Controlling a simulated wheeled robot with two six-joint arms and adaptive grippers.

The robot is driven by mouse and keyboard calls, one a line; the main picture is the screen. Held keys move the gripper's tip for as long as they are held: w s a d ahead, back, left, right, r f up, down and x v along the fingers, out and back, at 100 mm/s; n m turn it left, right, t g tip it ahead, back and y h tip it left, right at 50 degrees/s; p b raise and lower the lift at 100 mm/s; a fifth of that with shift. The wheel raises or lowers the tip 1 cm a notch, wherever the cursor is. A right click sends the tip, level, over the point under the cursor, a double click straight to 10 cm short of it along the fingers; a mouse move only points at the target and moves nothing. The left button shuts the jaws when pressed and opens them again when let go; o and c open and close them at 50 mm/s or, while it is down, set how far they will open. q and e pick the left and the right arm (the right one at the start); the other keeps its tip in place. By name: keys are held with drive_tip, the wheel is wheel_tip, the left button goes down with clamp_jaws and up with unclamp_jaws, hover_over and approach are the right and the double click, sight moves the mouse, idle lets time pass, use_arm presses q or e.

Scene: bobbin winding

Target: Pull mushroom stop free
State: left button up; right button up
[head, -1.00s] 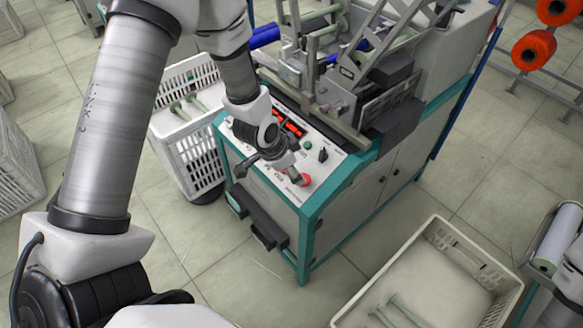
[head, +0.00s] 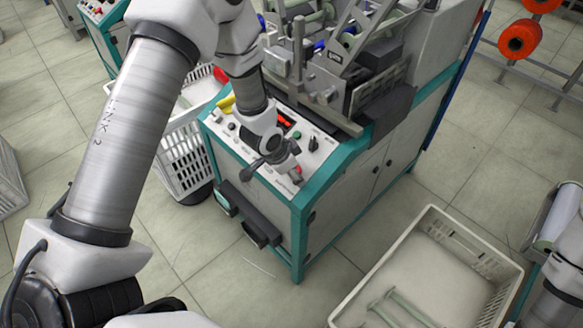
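The red mushroom stop (head: 297,179) sits low on the right of the machine's slanted control panel (head: 309,165). My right gripper is not in view.
The teal-framed winding machine (head: 340,208) stands in the middle, with bars and brackets above the panel. A white crate (head: 185,160) stands at its left, and another crate (head: 370,290) lies front right. Red bobbins (head: 518,39) hang at the upper right. Open floor lies between.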

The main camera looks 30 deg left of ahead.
use_arm(q)
clamp_jaws()
drive_tip(key=shift+s+r+p, duration=0.2)
drive_tip(key=shift+r+p, duration=0.1)
drive_tip(key=shift+r, duration=0.05)
unclamp_jaws()
drive_tip(key=p+v, duration=0.5)
drive_tip(key=v, duration=0.3)
drive_tip(key=shift+p, duration=0.3)
